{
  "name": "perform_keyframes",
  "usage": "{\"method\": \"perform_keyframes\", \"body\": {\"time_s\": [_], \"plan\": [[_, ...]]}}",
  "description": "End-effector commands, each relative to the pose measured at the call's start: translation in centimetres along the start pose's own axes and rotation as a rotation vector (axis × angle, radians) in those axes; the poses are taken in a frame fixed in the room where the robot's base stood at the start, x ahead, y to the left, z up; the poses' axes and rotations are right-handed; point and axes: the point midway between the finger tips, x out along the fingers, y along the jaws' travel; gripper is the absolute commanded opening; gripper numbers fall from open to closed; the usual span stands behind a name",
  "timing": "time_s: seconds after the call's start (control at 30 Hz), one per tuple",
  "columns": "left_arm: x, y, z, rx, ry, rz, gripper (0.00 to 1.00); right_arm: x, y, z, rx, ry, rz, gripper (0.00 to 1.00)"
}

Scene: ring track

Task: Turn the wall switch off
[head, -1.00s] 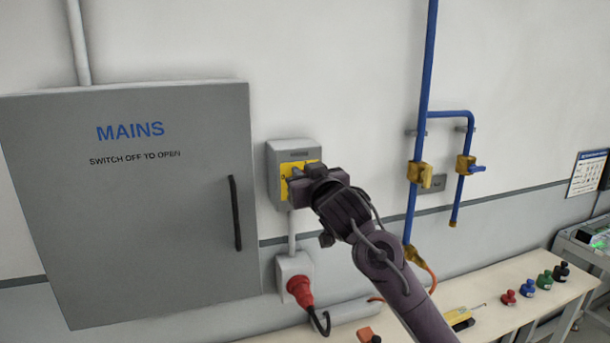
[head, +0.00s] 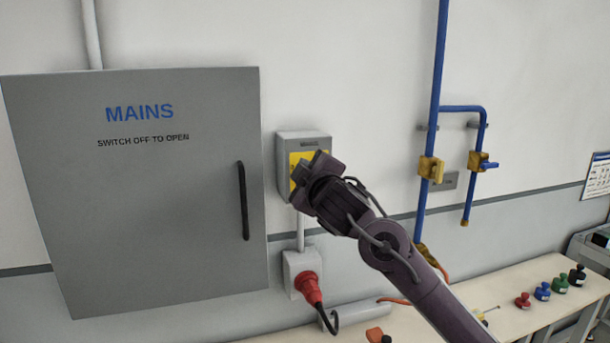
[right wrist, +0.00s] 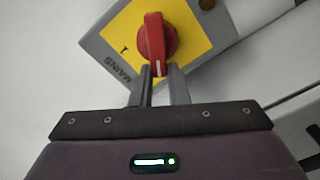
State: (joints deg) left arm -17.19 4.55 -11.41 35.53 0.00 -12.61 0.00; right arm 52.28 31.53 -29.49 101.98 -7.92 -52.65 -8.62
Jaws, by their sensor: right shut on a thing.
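The wall switch (head: 296,150) is a grey box with a yellow face, fixed right of the MAINS cabinet (head: 160,230). Its red handle (right wrist: 155,35) shows in the right wrist view on the yellow plate (right wrist: 185,20). My right gripper (right wrist: 160,75) is shut on the lower, white-marked end of the handle. The "1" lies left of that end in this view. In the head view my right gripper (head: 303,178) hides the handle and much of the yellow face. My left gripper is not in view.
The cabinet door is shut, with a black handle (head: 243,200). A red plug (head: 308,288) sits in a socket below the switch. Blue pipes (head: 432,120) with yellow valves stand to the right. A bench (head: 515,315) with coloured knobs runs below.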

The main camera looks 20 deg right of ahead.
Motion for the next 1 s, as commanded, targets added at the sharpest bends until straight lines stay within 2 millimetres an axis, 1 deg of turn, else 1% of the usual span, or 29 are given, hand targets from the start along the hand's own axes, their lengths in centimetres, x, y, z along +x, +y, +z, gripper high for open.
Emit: {"method": "perform_keyframes", "body": {"time_s": [0.03, 0.3, 0.5, 0.7, 1.0], "plan": [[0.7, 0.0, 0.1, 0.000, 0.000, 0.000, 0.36, 0.2, -1.2, 0.8, -0.053, -0.017, -0.014, 0.00], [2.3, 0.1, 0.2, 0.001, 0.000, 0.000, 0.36, 0.2, -1.7, 1.0, -0.295, -0.016, -0.014, 0.00], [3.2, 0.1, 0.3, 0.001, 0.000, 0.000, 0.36, 0.2, -2.0, 1.1, -0.436, -0.016, -0.014, 0.00], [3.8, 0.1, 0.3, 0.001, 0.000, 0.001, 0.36, 0.2, -2.0, 1.1, -0.532, -0.015, -0.014, 0.00], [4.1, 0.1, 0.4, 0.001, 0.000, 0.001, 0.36, 0.2, -1.9, 1.1, -0.591, -0.015, -0.011, 0.00]]}}
